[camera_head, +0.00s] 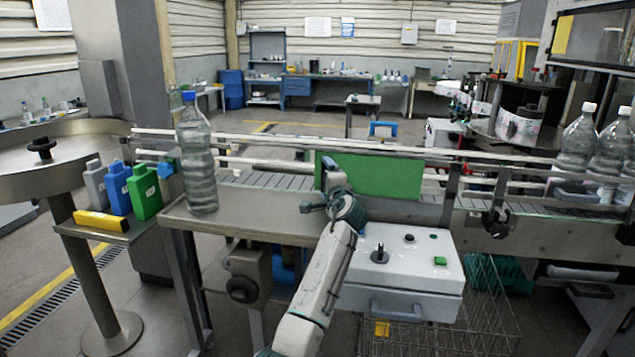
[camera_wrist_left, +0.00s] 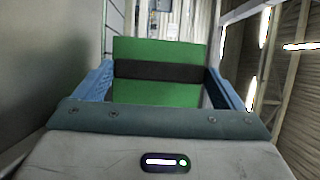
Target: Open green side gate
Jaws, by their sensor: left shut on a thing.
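The green side gate (camera_head: 385,177) is a flat green panel along the near side of the conveyor, standing upright and in line with the rail. My left gripper (camera_head: 331,182) is at the gate's left end, shut on its dark handle. In the left wrist view the green side gate (camera_wrist_left: 155,95) fills the space ahead, with the dark handle (camera_wrist_left: 158,71) running across between my blue fingers. The finger tips' exact contact is partly hidden. My right gripper is not in view.
A clear bottle with a blue cap (camera_head: 196,150) stands left of the gate. A white control box (camera_head: 412,262) sits below the gate. Several bottles with white caps (camera_head: 578,140) stand at right. Grey, blue and green jugs (camera_head: 146,190) stand on a left shelf.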

